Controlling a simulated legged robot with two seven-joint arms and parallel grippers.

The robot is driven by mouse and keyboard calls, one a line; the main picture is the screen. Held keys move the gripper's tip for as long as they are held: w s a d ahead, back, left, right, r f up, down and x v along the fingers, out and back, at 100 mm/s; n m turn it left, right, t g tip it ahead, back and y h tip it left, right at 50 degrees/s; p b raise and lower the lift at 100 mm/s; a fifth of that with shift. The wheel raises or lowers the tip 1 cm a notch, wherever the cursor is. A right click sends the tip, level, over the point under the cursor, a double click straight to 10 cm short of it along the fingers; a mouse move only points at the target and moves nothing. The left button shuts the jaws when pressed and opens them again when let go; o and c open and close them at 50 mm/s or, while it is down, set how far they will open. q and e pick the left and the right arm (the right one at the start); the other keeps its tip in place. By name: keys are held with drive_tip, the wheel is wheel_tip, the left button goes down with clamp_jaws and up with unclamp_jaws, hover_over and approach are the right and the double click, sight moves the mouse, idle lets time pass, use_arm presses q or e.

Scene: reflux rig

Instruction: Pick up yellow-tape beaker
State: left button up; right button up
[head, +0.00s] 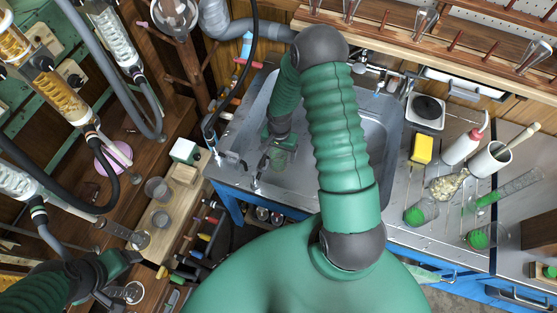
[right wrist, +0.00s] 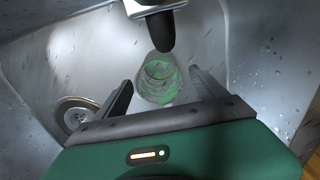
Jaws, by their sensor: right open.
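A clear glass beaker (right wrist: 158,84) with green residue stands in the metal sink, in the middle of the right wrist view. No yellow tape can be made out on it. My right gripper (right wrist: 162,95) is open, its two fingers apart on either side of the beaker's near part; I cannot tell if they touch it. In the head view my right gripper (head: 277,160) is down in the sink, and the beaker is hard to tell apart from it. My left gripper (head: 118,279) is at the lower left, its fingers apparently spread.
A black-tipped spout (right wrist: 162,32) hangs just beyond the beaker. A drain (right wrist: 75,115) is at left in the sink (head: 375,140). Hoses and glassware crowd the left.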

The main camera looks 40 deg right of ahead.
drive_tip(key=shift+d, duration=0.2)
drive_tip(key=shift+c, duration=1.9)
drive_tip(key=shift+a+r, duration=0.25)
drive_tip(key=shift+a, duration=0.4)
drive_tip(key=c, duration=0.7)
drive_tip(key=shift+c, duration=1.4)
drive_tip(key=shift+d, duration=0.15)
clamp_jaws()
drive_tip(key=shift+d+f, duration=0.15)
drive_tip(key=shift+d, duration=0.15)
use_arm(q)
drive_tip(key=shift+p+v, duration=0.75)
drive_tip(key=shift+v, duration=0.05)
use_arm(e)
wheel_tip(320, 180, up, 10)
drive_tip(key=shift+a, duration=0.15)
